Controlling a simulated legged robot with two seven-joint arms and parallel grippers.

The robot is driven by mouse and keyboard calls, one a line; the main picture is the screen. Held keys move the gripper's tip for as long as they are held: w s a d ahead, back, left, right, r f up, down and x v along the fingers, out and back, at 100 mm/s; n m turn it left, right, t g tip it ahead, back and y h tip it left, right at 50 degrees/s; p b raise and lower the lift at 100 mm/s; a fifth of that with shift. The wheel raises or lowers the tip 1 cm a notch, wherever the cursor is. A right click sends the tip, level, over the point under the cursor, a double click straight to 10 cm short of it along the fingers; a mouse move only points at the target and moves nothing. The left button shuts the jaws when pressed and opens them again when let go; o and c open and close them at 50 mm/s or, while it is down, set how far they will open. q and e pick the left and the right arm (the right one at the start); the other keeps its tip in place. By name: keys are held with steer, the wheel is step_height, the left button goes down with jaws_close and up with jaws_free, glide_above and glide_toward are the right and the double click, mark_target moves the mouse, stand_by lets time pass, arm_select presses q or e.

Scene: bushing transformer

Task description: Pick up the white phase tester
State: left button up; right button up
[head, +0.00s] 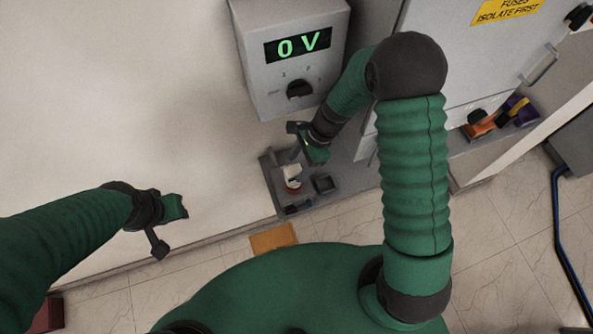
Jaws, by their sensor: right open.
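A small white object, which looks like the phase tester (292,172), stands on a grey shelf (270,180) below the meter box. It has a reddish part near its lower end. My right gripper (302,147) is open just above the white object, with its fingers pointing down toward it. I cannot tell whether they touch, and the gripper partly hides the object's upper end. My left gripper (168,227) hangs open and empty in front of the pale wall, well to the left of the shelf.
A grey box (290,60) with a green "0 V" display and a dark knob is above the shelf. A dark square holder (323,184) sits right of the white object. A grey cabinet (470,50) with a yellow label and orange and purple items (480,126) are at right.

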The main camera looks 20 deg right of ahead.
mark_target(289, 176)
steer(key=a+f, duration=0.1)
steer(key=a+f+p, duration=0.1)
steer(key=f, duration=0.1)
steer(key=a+f+p, duration=0.1)
steer(key=a, duration=0.1)
steer(key=shift+s+f, duration=0.25)
steer(key=shift+s, duration=0.1)
steer(key=shift+w+d+f, duration=0.1)
steer(key=shift+f, duration=0.05)
steer(key=shift+d, duration=0.5)
steer(key=shift+c, duration=0.5)
steer(key=shift+d, duration=0.35)
steer(key=c, duration=0.5)
steer(key=shift+c, duration=1)
steer(key=shift+a, duration=0.15)
steer(key=shift+c, duration=1.2)
steer(key=shift+a, duration=0.15)
jaws_close()
steer(key=shift+a, duration=0.2)
arm_select(q)
steer(key=shift+s+a+r, duration=0.1)
steer(key=shift+a+r, duration=0.15)
steer(key=shift+r, duration=0.25)
steer(key=shift+s+a+r, duration=0.1)
steer(key=shift+a+r, duration=0.15)
steer(key=shift+r, duration=0.25)
